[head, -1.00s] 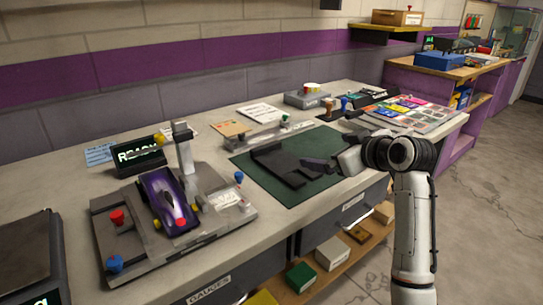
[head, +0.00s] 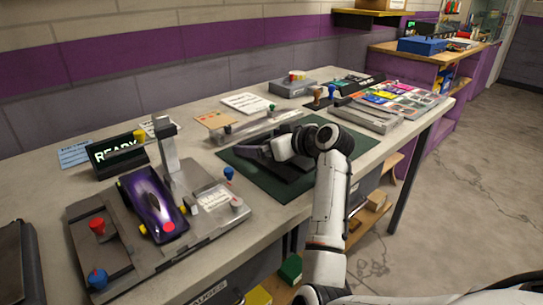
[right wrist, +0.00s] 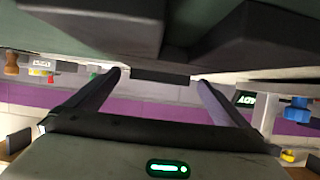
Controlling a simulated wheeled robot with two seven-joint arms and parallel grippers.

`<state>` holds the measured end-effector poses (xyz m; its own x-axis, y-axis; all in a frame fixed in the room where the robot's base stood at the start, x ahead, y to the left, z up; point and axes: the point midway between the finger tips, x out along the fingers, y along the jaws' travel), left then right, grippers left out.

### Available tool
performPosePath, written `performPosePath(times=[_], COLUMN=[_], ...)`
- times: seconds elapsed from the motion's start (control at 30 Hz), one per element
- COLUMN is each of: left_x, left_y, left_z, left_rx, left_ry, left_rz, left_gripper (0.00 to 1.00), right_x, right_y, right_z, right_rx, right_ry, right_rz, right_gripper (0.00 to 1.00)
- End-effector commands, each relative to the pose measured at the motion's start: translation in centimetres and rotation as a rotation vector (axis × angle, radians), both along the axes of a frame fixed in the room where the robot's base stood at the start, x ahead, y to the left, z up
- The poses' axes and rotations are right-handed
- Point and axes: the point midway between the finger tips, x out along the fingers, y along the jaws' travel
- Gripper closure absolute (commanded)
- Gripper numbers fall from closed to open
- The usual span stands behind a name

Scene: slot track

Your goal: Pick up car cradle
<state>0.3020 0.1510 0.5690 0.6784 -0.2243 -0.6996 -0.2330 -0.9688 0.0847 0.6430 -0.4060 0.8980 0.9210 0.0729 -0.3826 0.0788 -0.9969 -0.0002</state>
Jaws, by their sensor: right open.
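The car cradle (head: 288,171) is a dark, low tray-like piece lying on the green mat (head: 249,176) in the head view. My right arm partly hides it. My right gripper (head: 258,151) is low over the cradle's left part, reaching across it. In the right wrist view the cradle (right wrist: 245,35) fills the top as dark blocks. There the two fingers of my right gripper (right wrist: 156,76) are spread wide, with a dark block in line between their tips; I cannot tell whether they touch it. My left gripper is not in view.
A purple car (head: 152,203) sits on a grey fixture (head: 208,222) with red and blue knobs at the left. A READY display (head: 118,155) stands behind it. A grey rail (head: 255,127) lies behind the mat. Stamps and colour sheets (head: 395,96) lie to the right.

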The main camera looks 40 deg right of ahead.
Motion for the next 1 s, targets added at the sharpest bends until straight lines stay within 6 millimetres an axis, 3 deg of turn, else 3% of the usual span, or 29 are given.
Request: performPosePath(times=[0.13, 0.37, 0.4, 0.67, 0.87, 1.0], left_x=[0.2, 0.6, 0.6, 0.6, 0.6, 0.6], left_y=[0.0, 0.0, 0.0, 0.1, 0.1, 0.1], left_z=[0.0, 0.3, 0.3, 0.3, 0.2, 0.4], left_rx=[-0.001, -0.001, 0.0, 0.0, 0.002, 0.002], left_ry=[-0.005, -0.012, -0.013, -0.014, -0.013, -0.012], left_rz=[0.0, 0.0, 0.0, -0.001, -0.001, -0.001], left_gripper=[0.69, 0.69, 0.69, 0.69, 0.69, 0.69], right_x=[1.5, 1.7, 1.7, 1.6, 1.6, 1.6], right_y=[0.2, 0.2, 0.2, 0.1, 0.1, 0.1], right_z=[-0.7, -0.8, -0.8, -0.8, -0.7, 0.4], right_rx=[0.003, 0.001, 0.001, 0.0, 0.001, -0.002], right_ry=[0.0, 0.0, 0.0, 0.001, 0.0, -0.001], right_rz=[0.001, -0.001, -0.001, -0.001, -0.001, -0.001], right_gripper=[0.0, 0.0, 0.02, 0.44, 0.44, 0.44])
